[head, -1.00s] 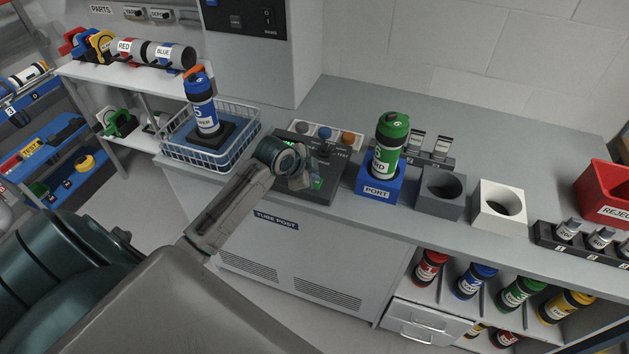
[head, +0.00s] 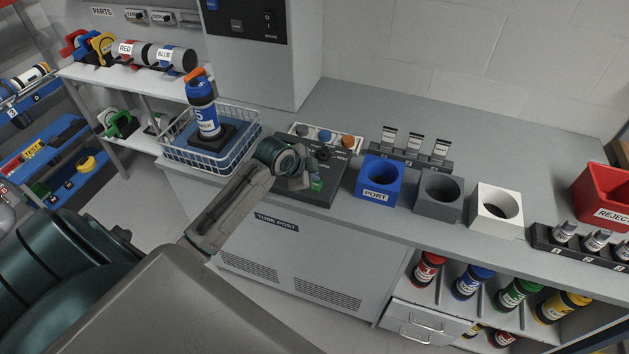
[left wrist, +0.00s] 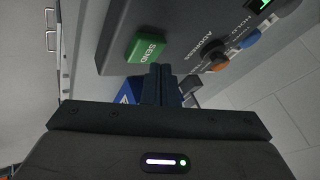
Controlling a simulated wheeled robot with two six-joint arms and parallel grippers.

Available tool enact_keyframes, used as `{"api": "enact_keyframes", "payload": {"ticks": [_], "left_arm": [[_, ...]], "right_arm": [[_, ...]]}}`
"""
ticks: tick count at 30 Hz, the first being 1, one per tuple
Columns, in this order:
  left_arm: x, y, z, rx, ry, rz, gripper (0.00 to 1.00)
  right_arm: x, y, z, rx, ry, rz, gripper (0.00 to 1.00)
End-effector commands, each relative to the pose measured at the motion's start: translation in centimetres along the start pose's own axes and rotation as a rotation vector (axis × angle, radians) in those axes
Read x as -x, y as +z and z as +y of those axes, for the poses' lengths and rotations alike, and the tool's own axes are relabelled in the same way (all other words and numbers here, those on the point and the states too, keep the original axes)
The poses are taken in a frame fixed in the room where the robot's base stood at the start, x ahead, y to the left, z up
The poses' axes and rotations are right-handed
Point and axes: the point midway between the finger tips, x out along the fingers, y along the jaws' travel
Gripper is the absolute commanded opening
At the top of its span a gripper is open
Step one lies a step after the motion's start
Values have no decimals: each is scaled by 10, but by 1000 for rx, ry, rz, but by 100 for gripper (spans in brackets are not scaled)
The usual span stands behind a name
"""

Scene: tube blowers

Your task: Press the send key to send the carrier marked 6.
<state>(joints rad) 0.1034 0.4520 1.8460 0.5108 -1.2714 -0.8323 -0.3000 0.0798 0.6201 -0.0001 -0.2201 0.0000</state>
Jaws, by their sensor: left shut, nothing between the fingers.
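The green send key (head: 317,186) sits at the front of the dark control panel (head: 322,158). Its SEND label reads clearly in the left wrist view (left wrist: 146,49). My left gripper (head: 308,181) is shut and empty, its fingertips at the key; in the left wrist view the fingertips (left wrist: 160,72) lie beside the key's edge, and I cannot tell if they touch it. The blue port (head: 379,182) right of the panel is empty. No carrier marked 6 is readable. My right gripper is out of view.
A blue carrier marked 5 (head: 203,108) with an orange cap stands in the wire basket (head: 244,145). Grey (head: 437,196) and white (head: 497,211) holders stand right of the port. A red reject bin (head: 604,200) is at far right. Several carriers stand on the lower shelf.

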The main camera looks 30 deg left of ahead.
Motion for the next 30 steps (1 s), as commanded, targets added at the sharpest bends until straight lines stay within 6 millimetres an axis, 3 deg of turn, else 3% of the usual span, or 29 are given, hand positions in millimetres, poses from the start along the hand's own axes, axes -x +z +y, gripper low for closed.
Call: {"api": "enact_keyframes", "payload": {"ticks": [11, 24, 30], "left_arm": [[2, -1, -1, 0, 0, 0, 0], [37, -20, -20, 0, 0, 0, 0], [41, -22, -22, 0, 0, 0, 0]], "right_arm": [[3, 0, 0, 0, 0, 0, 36], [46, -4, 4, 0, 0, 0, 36], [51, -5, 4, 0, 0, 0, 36]]}}
